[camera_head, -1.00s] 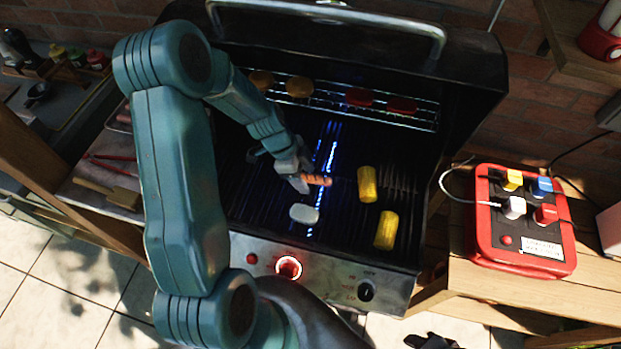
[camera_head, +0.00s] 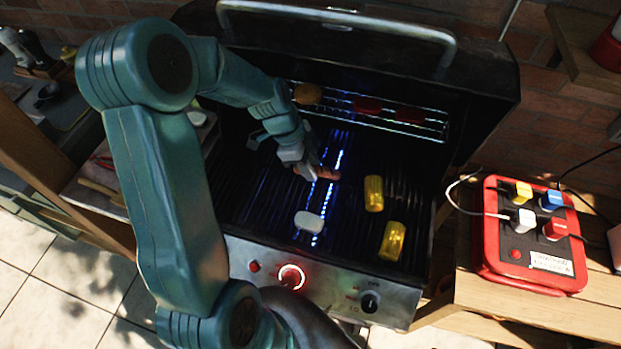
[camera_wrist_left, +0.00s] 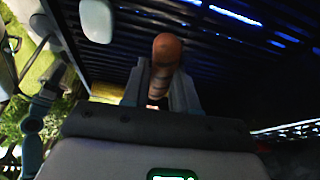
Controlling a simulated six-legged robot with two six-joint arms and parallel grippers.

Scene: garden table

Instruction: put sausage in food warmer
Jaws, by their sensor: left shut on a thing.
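My left gripper (camera_head: 312,166) is shut on a reddish-brown sausage (camera_head: 328,173) above the grill grate (camera_head: 265,205). In the left wrist view, the sausage (camera_wrist_left: 165,62) sticks up from between the two fingers (camera_wrist_left: 160,92), its rounded end clear and its lower part hidden by them. I see nothing I can name for certain as the food warmer; a raised wire rack (camera_head: 425,128) runs along the back of the grill. My right gripper is not in view.
A white piece (camera_head: 309,222) and two yellow corn pieces (camera_head: 374,193) (camera_head: 392,241) lie on the grate. Brown (camera_head: 307,94) and red (camera_head: 367,105) pieces sit on the rack. The open lid (camera_head: 490,90) stands behind.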

